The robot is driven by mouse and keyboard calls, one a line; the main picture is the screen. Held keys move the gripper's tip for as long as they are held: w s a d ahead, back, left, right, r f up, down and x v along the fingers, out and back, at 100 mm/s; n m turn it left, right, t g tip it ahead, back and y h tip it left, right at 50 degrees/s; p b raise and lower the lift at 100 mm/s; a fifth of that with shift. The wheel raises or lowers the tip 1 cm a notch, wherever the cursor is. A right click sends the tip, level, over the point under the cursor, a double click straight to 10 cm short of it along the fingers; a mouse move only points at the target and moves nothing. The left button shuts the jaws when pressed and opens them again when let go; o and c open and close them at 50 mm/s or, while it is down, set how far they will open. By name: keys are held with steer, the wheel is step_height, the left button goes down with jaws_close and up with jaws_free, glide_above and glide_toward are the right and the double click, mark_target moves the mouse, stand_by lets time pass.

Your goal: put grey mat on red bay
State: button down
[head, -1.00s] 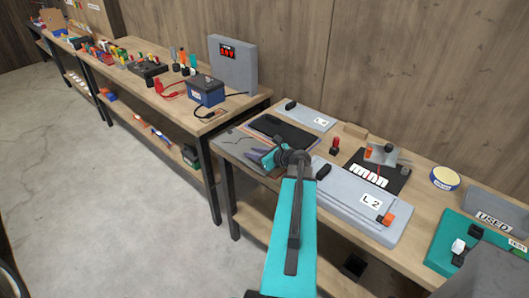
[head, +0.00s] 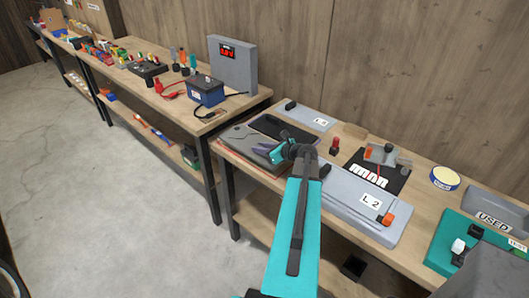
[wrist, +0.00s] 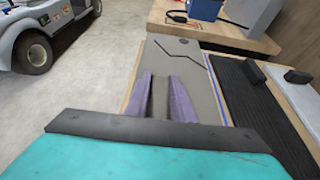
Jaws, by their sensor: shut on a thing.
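The grey mat (head: 242,136) is a flat slab with dark crack-like lines, at the left end of the near bench. It also shows in the wrist view (wrist: 178,50), stretching away from my gripper. My gripper (head: 272,150) is at the mat's near right part, and its purple fingers (wrist: 160,92) are shut on a grey raised part between them. Whether the mat is clear of the bench top is hard to tell. I cannot clearly make out a red bay.
A black mat (head: 282,129) lies just right of the grey mat. A blue battery (head: 206,92) stands on the farther bench. A cart (wrist: 38,35) stands on the floor.

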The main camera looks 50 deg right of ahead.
steer(key=shift+d, duration=0.55)
steer(key=shift+f+b, duration=1.2)
steer(key=shift+f, duration=0.55)
steer(key=shift+a, duration=0.1)
steer(key=c, duration=1.5)
jaws_free()
steer(key=shift+c, duration=0.2)
steer(key=b+v, duration=0.4)
steer(key=v, duration=0.7)
steer(key=shift+s+r, duration=0.1)
steer(key=shift+s, duration=0.2)
steer(key=shift+s+r, duration=0.1)
steer(key=shift+s, duration=0.05)
